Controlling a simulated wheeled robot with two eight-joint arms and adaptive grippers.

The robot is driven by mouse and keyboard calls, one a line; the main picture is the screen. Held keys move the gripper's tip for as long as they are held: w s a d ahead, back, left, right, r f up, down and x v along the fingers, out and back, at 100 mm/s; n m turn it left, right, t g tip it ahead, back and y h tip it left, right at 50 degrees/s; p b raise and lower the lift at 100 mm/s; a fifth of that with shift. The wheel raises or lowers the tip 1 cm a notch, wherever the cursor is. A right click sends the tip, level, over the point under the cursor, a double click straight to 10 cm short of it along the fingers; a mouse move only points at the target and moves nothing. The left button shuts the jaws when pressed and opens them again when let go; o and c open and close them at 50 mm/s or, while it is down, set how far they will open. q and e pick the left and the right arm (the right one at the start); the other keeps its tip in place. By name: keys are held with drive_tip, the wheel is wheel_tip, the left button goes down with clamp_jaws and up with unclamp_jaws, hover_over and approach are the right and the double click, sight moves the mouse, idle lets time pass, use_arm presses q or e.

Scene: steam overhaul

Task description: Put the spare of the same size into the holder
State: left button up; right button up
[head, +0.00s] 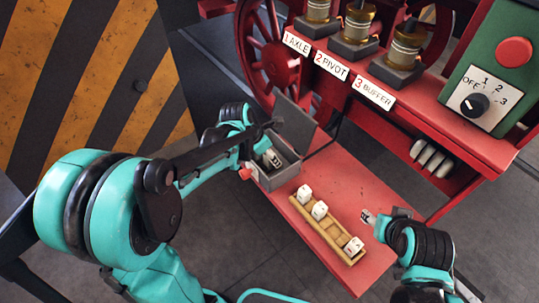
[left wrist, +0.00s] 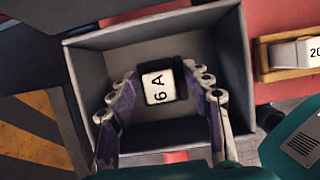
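A grey open box (head: 273,178) stands at the left end of the red bench, its lid (head: 293,125) raised. In the left wrist view, a white block marked "6 A" (left wrist: 159,87) sits in a black holder (left wrist: 181,80) inside the box. My left gripper (left wrist: 162,84) is open, its fingers inside the box on either side of the block, apparently apart from it. Three white spares (head: 304,194) (head: 319,210) (head: 353,246) sit in a wooden rack (head: 333,235); one marking, partly cut off, begins "20" (left wrist: 314,50). My right gripper (head: 369,217) is right of the rack; its opening is unclear.
A red shelf carries brass lubricators behind plates reading "1 AXLE", "2 PIVOT" and "3 BUFFER" (head: 373,93). A green panel (head: 495,80) has a dial (head: 474,104) and red button (head: 514,51). The red bench (head: 350,175) is clear behind the rack.

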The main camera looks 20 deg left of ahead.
use_arm(q)
drive_tip(key=v, duration=1.2)
